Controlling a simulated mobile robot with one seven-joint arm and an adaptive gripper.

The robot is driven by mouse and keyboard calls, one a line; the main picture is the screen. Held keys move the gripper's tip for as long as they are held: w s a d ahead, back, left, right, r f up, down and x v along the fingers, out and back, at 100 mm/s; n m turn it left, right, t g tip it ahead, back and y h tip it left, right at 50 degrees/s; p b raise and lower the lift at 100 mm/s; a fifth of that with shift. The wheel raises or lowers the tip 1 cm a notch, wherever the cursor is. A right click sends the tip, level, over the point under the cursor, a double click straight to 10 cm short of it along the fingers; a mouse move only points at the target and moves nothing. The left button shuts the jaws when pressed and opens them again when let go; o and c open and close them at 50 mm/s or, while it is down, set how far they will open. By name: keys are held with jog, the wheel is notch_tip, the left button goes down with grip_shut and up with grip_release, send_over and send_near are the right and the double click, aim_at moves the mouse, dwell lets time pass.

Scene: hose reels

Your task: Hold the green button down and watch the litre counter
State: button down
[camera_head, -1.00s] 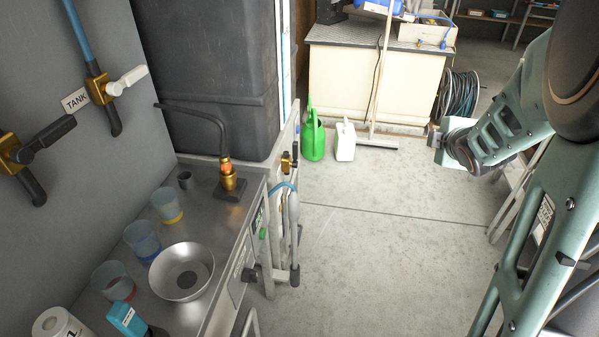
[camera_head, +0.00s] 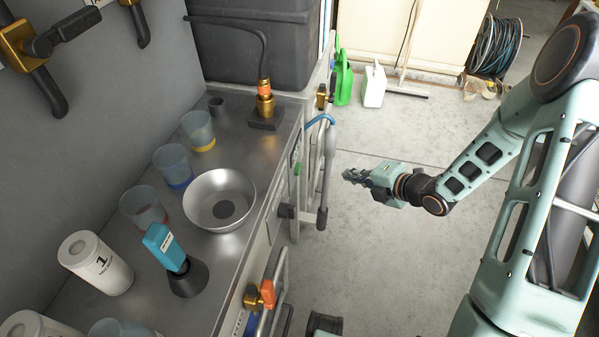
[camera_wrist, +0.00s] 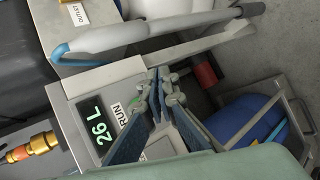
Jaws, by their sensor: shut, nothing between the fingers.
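The green button (camera_head: 297,169) sits on the front panel of the steel bench in the head view. In the wrist view my fingers mostly cover the area beside the RUN label, so the button is not clear there. The litre counter (camera_wrist: 98,132) is a dark display with green digits reading 26 L. My gripper (camera_head: 347,175) is shut and empty, to the right of the panel in the head view, with a visible gap between its tips and the button. In the wrist view the gripper (camera_wrist: 160,77) points across the panel.
A grey nozzle with a hose (camera_head: 326,165) hangs on the panel front, between my gripper and the button in the head view. A brass valve with an orange handle (camera_head: 261,295) is lower down.

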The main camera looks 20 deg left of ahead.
aim_at(299, 169)
jog(key=shift+s+a+f+y, duration=0.25)
jog(key=shift+s+a+y, duration=0.2)
jog(key=shift+a, duration=0.25)
jog(key=shift+a, duration=0.1)
jog(key=a+b, duration=0.2)
jog(key=a, duration=0.6)
jog(key=shift+s+a, duration=0.25)
jog(key=shift+a, duration=0.05)
jog(key=shift+a+f+b, duration=0.1)
jog(key=shift+b, duration=0.2)
dwell(0.7)
jog(key=shift+a+b, duration=0.3)
